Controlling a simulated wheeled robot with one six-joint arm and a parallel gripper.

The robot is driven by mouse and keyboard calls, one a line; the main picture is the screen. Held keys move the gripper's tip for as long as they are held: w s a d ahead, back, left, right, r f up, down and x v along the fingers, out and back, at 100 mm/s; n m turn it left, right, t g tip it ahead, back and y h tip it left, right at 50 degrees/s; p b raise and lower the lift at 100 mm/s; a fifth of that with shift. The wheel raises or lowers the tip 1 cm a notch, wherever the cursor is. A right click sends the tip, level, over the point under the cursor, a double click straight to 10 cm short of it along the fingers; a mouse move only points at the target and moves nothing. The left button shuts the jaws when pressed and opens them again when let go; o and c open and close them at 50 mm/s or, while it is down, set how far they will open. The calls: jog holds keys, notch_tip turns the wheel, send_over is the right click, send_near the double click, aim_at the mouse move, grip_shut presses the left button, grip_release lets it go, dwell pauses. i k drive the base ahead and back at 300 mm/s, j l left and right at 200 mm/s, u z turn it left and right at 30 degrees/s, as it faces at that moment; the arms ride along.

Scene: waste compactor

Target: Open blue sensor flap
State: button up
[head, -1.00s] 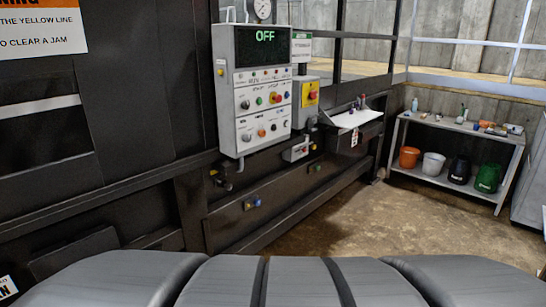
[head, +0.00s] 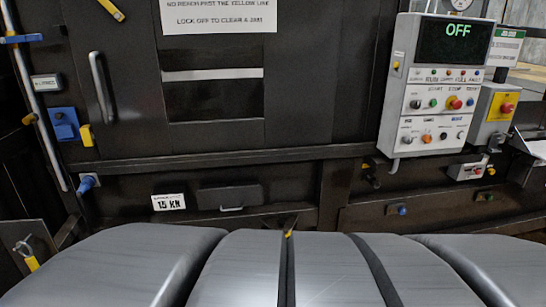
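A blue plate-like part (head: 65,123) is on the dark machine front at the left, below a small label and left of a door handle. It looks like the sensor flap, but I cannot tell whether it is shut. A yellow tab (head: 86,136) is just right of it. Other blue parts are a bar (head: 20,39) at the upper left and a knob-like fitting (head: 88,182) below the plate. My gripper is not in view.
A vertical door handle (head: 101,88) is right of the blue plate. A control box (head: 436,85) showing OFF is at the right, beside a yellow-and-red switch (head: 502,107).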

aim_at(66, 125)
jog(key=u, duration=1.6)
